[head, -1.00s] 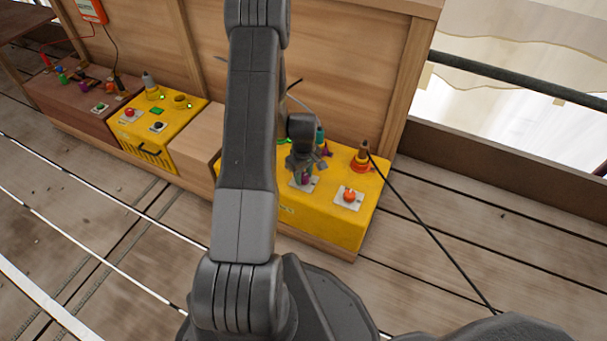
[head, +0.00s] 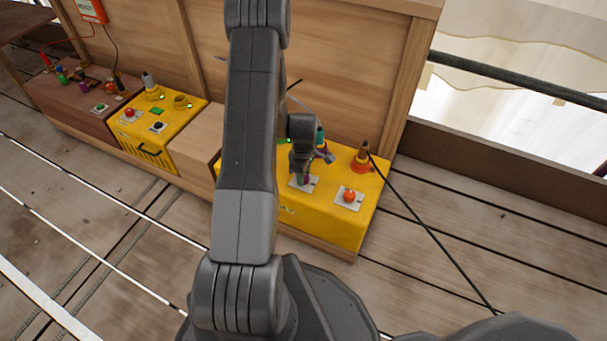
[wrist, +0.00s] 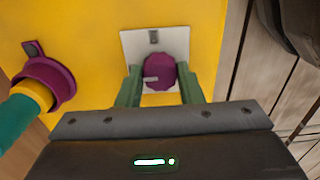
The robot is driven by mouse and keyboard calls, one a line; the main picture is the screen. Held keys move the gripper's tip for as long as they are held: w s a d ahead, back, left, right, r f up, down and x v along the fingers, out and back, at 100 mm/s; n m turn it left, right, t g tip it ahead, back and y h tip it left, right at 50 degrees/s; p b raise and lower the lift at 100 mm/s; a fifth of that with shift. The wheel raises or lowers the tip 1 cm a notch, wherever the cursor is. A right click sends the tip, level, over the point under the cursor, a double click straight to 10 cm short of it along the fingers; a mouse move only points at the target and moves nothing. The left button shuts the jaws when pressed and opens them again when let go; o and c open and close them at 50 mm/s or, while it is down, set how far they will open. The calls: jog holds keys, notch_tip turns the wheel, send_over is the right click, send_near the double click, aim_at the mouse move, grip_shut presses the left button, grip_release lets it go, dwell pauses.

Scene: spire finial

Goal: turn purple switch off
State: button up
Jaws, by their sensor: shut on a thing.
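The purple switch (wrist: 160,70) is a round purple knob with a small grey pointer mark. It sits on a white plate (wrist: 183,42) on the yellow box. In the wrist view my gripper (wrist: 158,82) has its two green fingers on either side of the knob, shut on it. The pointer mark lies roughly sideways, pointing left. In the head view my gripper (head: 303,177) is over the white plate on the right yellow box (head: 345,227), and it mostly hides the knob.
A red knob (head: 349,196) on its own plate sits to the right. A brown plug in an orange socket (head: 362,159) trails a black cable. A teal plug (wrist: 18,122) in a purple socket (wrist: 48,82) is close left of my gripper. Another yellow box (head: 185,140) stands left.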

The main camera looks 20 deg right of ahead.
jog(key=o, duration=1)
notch_tip(320, 180, up, 14)
jog(key=p, duration=0.4)
jog(key=shift+f+p, duration=0.1)
jog(key=shift+p, duration=0.2)
notch_tip(320, 180, down, 14)
jog(key=b, duration=0.4)
jog(key=shift+b, duration=0.3)
